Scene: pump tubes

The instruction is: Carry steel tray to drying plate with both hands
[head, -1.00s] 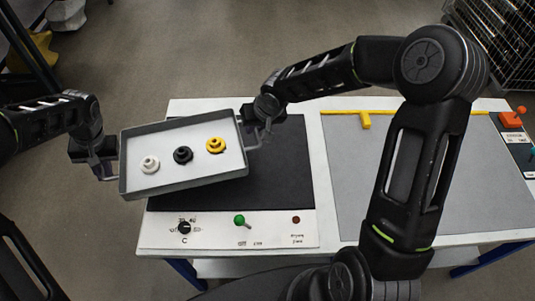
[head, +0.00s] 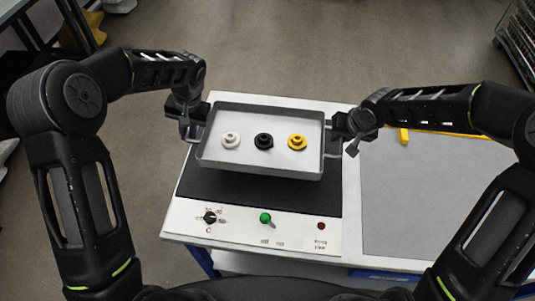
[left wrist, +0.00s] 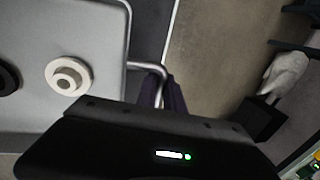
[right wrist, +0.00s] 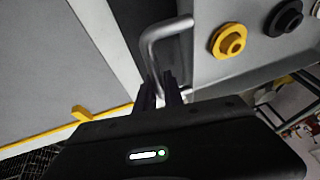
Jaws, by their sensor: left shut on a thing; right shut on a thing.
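The steel tray (head: 262,165) is held level in the head view, above the dark drying plate (head: 250,194). It carries a white part (head: 231,140), a black part (head: 264,141) and a yellow part (head: 297,142) in a row. My left gripper (head: 192,122) is shut on the tray's left handle, which shows as a metal loop in the left wrist view (left wrist: 150,69). My right gripper (head: 338,130) is shut on the right handle, seen in the right wrist view (right wrist: 163,30). The tray hides the plate's back part; I cannot tell the gap between them.
The plate's front panel has a black dial (head: 210,217), a green switch (head: 265,217) and a red lamp (head: 321,226). A grey mat (head: 410,200) with a yellow bar (head: 450,133) at its back lies to the right and is clear of objects.

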